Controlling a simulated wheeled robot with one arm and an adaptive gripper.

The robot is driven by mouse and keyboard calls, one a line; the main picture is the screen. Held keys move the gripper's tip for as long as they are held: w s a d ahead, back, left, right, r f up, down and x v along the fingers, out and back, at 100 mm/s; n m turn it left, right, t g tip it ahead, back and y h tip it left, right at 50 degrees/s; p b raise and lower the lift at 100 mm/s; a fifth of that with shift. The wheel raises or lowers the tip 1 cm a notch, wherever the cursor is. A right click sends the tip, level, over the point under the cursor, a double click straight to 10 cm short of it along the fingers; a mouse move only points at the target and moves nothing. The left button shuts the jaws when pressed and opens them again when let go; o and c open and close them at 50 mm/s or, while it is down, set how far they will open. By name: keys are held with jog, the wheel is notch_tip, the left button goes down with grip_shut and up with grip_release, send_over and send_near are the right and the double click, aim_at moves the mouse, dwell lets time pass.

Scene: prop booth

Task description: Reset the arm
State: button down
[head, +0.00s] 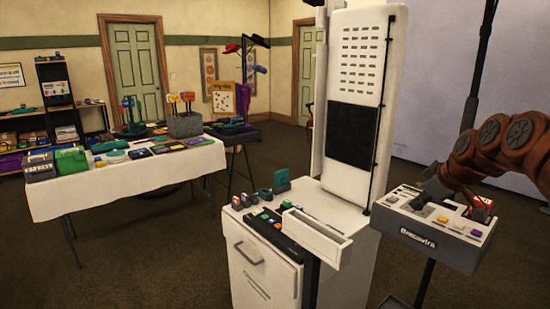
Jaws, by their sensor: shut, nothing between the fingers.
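My arm (500,145), orange-brown with round ribbed joints, comes in from the right edge and bends down. My gripper (430,192) is the small dark end of the arm, low over the left part of a grey control box. It is shut and holds nothing. I cannot tell whether it touches the box. The grey control box (432,240) has a pale top with dark recesses, several coloured buttons and a name on its front. A small red part (482,207) shows under the arm, which hides some of the box's top.
A white cabinet (262,268) with a tall white panel (362,60) stands left of the box, bearing small coloured items. A white-clothed table (125,185) full of props stands at the left. Dark floor (160,265) is open between the table and cabinet.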

jog(key=s+a+f+m+g+p, duration=0.1)
jog(key=s+a+g+p, duration=0.1)
jog(key=s+a, duration=0.65)
jog(key=s+a+f+g+p, duration=0.1)
jog(key=s+a+g, duration=0.2)
jog(key=s+a, duration=0.55)
jog(key=s+a+f+m+g, duration=0.1)
jog(key=s+a+f+m, duration=0.1)
jog(key=s, duration=0.5)
jog(key=s+a+f+m+g+p, duration=0.1)
jog(key=s+f+m, duration=0.1)
jog(key=s+f, duration=0.2)
jog(key=s+a+f+m+g+h+p, duration=0.1)
jog(key=s+a+f+m+g, duration=0.1)
jog(key=s, duration=0.8)
jog(key=shift+a+f, duration=0.3)
jog(key=shift+f, duration=0.35)
